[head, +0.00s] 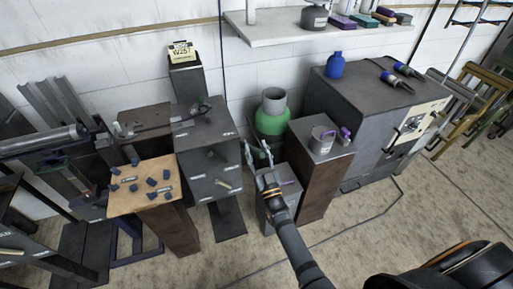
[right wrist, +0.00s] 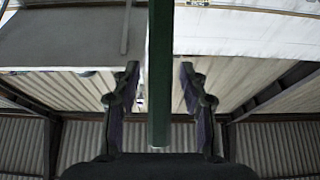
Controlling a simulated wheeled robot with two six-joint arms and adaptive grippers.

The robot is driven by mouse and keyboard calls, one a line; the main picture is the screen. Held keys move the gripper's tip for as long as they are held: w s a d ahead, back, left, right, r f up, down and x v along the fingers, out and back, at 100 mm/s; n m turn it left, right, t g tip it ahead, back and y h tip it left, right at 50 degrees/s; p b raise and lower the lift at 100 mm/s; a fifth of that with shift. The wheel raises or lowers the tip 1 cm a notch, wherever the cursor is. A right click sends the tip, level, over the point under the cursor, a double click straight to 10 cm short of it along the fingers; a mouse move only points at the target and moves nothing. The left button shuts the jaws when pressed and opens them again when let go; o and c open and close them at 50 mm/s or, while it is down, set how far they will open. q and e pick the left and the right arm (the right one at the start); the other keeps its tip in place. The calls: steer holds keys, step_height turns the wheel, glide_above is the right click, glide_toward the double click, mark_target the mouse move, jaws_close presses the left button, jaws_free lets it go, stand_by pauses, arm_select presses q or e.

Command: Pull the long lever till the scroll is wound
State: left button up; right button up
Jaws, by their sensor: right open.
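My right gripper (head: 259,150) is open, with its fingers pointing up. It is in front of the grey cabinet's right side and beside the green gas bottle. In the right wrist view, a dark green upright bar (right wrist: 160,75) runs between the two open fingers (right wrist: 155,92), apart from both. I cannot tell for sure that this bar is the long lever. My left gripper is not in view.
A green gas bottle (head: 272,118) stands behind my gripper. A low grey box (head: 285,209) is under my arm. A pedestal with a grey mug (head: 321,140) is right of it. A board with several dark pieces (head: 125,202) is at left.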

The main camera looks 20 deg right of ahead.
steer(key=shift+w+r, duration=0.15)
steer(key=shift+w, duration=0.15)
jaws_close()
stand_by(0.3)
